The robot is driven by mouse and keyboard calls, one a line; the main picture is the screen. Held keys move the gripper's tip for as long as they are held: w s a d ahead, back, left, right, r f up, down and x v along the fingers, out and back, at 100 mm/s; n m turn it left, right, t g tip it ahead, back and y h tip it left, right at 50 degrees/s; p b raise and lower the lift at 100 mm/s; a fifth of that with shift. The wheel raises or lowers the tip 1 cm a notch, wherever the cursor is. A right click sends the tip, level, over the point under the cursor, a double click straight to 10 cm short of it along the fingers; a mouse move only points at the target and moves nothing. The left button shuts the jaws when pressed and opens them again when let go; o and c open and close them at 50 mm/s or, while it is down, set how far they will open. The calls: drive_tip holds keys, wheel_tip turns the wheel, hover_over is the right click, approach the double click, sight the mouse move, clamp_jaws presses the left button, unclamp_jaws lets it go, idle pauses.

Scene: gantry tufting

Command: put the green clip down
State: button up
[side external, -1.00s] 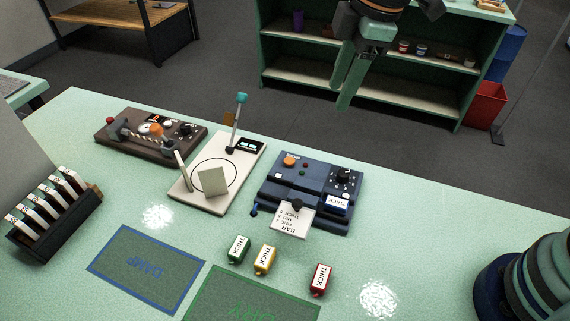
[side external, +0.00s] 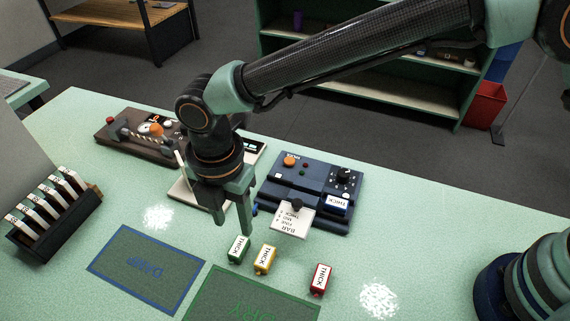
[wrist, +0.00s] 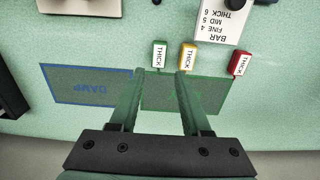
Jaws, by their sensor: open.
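The green clip (side external: 238,249), labelled THICK, sits on the pale green table, left of a yellow clip (side external: 264,260) and a red clip (side external: 319,279). My gripper (side external: 232,230) is open, pointing down, with its fingers just above and behind the green clip in the side view. Nothing is held between the fingers. In the wrist view the green clip (wrist: 160,54) lies just beyond the open fingertips (wrist: 160,74), lined up with the gap between them. The yellow clip (wrist: 188,56) is close to the right finger. Whether a finger touches any clip I cannot tell.
Outlined DAMP (side external: 120,280) and green (side external: 215,300) mats lie in front. A rack (side external: 25,245) of labelled pieces stands at left.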

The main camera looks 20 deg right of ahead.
sight(239, 246)
wheel_tip(239, 246, down, 8)
drive_tip(key=shift+w+f, duration=0.1)
clamp_jaws()
idle(0.5)
